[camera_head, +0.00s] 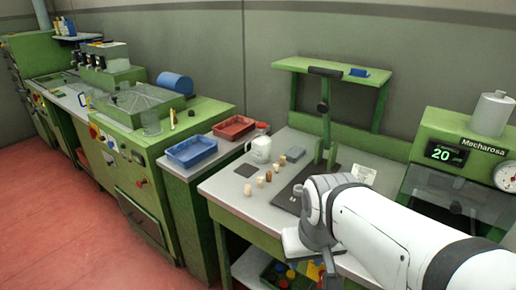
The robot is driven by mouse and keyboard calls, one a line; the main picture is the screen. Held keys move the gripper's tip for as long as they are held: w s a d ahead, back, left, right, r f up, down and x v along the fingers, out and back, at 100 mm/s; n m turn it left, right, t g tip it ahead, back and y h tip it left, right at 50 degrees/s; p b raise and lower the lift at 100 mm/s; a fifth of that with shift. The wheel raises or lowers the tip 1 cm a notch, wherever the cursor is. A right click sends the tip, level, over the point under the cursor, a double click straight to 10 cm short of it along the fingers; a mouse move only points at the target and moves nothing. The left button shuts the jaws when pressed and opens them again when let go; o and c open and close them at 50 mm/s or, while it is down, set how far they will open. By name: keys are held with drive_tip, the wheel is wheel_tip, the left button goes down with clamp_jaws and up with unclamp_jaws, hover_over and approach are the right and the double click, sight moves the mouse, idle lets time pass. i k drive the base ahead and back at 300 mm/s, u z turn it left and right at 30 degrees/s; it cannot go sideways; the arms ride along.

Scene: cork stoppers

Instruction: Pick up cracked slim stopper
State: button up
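Several small cork stoppers stand in a loose row on the grey bench top (228,194). They run from a pale one (247,189) near the front left, past others (260,181) and (268,175), to one (276,167) and a darker brown one (282,160) farther back. They are too small for me to tell which is slim or cracked. My white arm (385,232) reaches in from the lower right, to the right of the stoppers and apart from them in the picture. My gripper's fingers do not show.
A white jug (261,149) and a grey block (295,154) stand behind the stoppers. A dark plate (287,193) lies to their right, below a green stand (325,130). A blue tray (192,150) and a red tray (234,127) sit on the left cabinet.

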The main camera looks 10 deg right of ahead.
sight(276, 166)
drive_tip(key=z, duration=2.05)
drive_tip(key=k, duration=0.7)
drive_tip(key=u, duration=1.15)
drive_tip(key=i, duration=1)
drive_tip(key=u, duration=0.05)
